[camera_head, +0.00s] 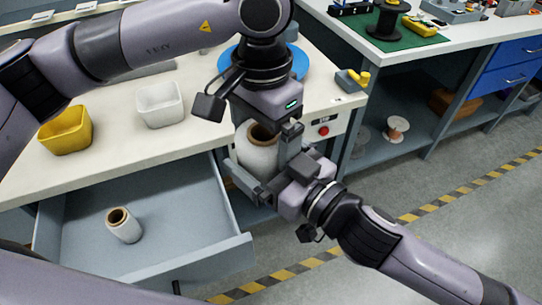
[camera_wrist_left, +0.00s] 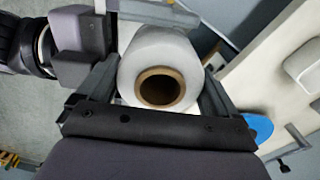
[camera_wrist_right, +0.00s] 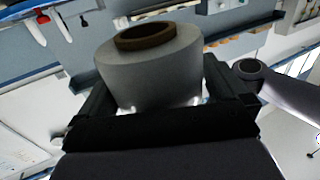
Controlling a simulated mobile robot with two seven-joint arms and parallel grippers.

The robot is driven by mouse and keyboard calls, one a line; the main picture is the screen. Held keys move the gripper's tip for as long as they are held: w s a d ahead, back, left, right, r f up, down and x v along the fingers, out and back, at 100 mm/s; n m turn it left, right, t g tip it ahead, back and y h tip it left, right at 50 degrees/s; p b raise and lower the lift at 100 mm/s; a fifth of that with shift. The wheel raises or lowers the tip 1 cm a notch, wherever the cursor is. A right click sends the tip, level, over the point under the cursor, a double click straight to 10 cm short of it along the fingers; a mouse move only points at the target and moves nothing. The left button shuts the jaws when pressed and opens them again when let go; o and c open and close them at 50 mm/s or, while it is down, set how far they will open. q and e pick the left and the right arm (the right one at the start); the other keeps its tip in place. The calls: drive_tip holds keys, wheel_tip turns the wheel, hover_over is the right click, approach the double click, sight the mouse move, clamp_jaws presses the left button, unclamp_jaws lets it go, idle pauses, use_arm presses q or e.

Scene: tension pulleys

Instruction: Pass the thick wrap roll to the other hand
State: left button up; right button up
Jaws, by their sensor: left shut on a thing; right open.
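The thick wrap roll (camera_head: 257,157) is a wide whitish roll with a brown core, held upright in the air at the front edge of the table. My left gripper (camera_wrist_left: 158,90) is shut on it from above, with a finger on each side. My right gripper (camera_head: 272,172) reaches in from the lower right, its open fingers on either side of the roll's lower part. The roll (camera_wrist_right: 150,65) stands between the right fingers in the right wrist view. Whether the right fingers touch it I cannot tell.
A thinner roll (camera_head: 124,226) stands in the open drawer (camera_head: 185,215) below the table. A yellow bin (camera_head: 66,130) and a white bin (camera_head: 160,104) stand on the table (camera_head: 110,165). A blue disc (camera_head: 293,62) lies behind my left gripper. A second workbench (camera_head: 455,48) is at the right.

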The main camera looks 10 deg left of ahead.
drive_tip(key=shift+c, duration=0.3)
drive_tip(key=c, duration=1)
use_arm(q)
drive_tip(key=o, duration=1)
wheel_tip(320, 180, up, 12)
drive_tip(key=shift+r, duration=0.1)
use_arm(e)
drive_tip(key=shift+o, duration=0.2)
drive_tip(key=shift+r, duration=0.1)
